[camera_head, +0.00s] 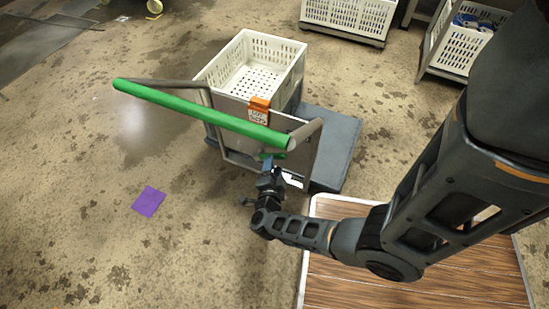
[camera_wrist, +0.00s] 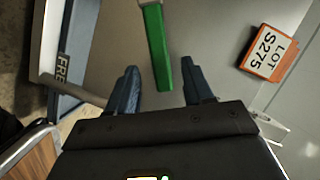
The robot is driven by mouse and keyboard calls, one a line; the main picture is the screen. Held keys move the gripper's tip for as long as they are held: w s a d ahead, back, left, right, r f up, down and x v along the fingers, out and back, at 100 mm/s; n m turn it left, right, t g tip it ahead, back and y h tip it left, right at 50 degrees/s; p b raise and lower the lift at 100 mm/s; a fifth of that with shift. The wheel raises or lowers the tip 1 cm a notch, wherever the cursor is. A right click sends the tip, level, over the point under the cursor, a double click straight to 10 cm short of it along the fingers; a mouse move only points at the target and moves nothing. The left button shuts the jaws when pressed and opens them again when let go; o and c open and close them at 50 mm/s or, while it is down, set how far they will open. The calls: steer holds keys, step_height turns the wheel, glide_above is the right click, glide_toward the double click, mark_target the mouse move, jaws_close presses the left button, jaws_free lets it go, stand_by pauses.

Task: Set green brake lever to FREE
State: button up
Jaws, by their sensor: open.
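The green brake lever (camera_wrist: 157,45) is a short green bar in the wrist view. Its lower end lies between the two blue fingers of my gripper (camera_wrist: 161,68), with a gap on each side. In the head view the lever (camera_head: 272,155) is a small green piece below the long green push handle (camera_head: 200,112) of a trolley. My gripper (camera_head: 267,168) is right beside it there, open. A label reading "FRE", its end cut off, (camera_wrist: 63,70) is on the left in the wrist view. Any other lever label is not visible.
The trolley carries a white perforated crate (camera_head: 243,52) on a grey deck (camera_head: 340,140). An orange tag reading LOT S275 (camera_wrist: 270,52) is on its panel. More white crates (camera_head: 350,15) stand behind. A wooden-topped surface (camera_head: 420,285) is at the lower right. A purple square (camera_head: 149,201) lies on open floor.

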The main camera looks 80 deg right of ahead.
steer(key=shift+b+x, duration=0.75)
steer(key=shift+x, duration=1.8)
steer(key=shift+c, duration=0.5)
jaws_close()
